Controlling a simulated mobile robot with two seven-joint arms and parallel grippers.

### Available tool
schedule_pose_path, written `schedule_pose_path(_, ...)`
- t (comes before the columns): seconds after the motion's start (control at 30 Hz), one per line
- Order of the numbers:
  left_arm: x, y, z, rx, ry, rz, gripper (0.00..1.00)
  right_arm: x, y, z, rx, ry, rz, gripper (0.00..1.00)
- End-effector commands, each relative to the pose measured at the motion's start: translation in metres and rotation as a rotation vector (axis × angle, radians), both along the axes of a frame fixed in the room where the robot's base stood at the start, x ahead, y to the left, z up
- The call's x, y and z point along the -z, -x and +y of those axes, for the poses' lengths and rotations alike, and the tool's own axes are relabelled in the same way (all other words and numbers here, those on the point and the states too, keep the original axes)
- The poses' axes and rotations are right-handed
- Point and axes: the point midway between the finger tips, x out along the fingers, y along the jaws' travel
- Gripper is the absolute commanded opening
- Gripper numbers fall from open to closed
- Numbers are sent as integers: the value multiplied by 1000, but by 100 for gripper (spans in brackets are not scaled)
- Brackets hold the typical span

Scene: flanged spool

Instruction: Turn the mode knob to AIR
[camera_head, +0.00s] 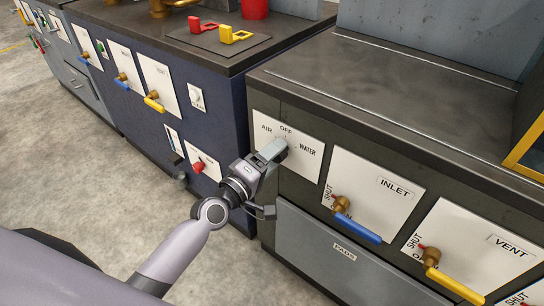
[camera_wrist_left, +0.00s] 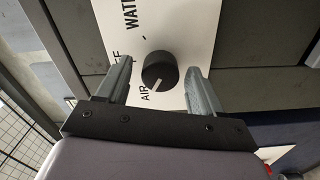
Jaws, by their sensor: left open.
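The black round mode knob (camera_wrist_left: 160,70) is on a white panel with the labels AIR, OFF and WATER. In the left wrist view its white pointer line points toward the AIR label (camera_wrist_left: 146,97). My left gripper (camera_head: 277,148) is at this panel, its fingers open on either side of the knob. A gap shows between the knob and each finger in the wrist view. In the head view the gripper hides the knob, while the white mode panel (camera_head: 309,164) shows around it. My right gripper is not in view.
Right of the mode panel are an INLET valve with a blue handle (camera_head: 358,229) and a VENT valve with a yellow handle (camera_head: 455,287). A grey PADS drawer (camera_head: 325,251) is below. A dark blue cabinet (camera_head: 213,136) stands to the left. The grey floor (camera_head: 60,150) is clear.

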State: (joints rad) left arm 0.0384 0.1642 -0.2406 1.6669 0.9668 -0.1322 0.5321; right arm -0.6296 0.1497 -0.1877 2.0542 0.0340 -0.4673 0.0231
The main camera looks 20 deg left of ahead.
Motion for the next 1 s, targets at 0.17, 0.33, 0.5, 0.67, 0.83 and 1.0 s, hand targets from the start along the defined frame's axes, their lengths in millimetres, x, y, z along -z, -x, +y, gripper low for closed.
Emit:
schedule_pose_path(0.17, 1, 14, 5, 0, -2, 3, 67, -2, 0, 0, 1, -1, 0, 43)
schedule_pose_path(0.33, 1, 38, 14, 0, -3, 3, 67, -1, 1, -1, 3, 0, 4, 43)
schedule_pose_path(0.5, 1, 57, 21, 0, -2, 1, 67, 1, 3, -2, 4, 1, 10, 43)
schedule_pose_path(0.67, 0, 65, 24, 0, 1, 1, 67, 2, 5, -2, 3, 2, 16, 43)
schedule_pose_path(0.83, 0, 67, 25, -1, 1, 0, 67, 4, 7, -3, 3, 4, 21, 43)
schedule_pose_path(1.0, 0, 67, 25, -1, 1, 0, 67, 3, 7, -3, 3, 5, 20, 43)
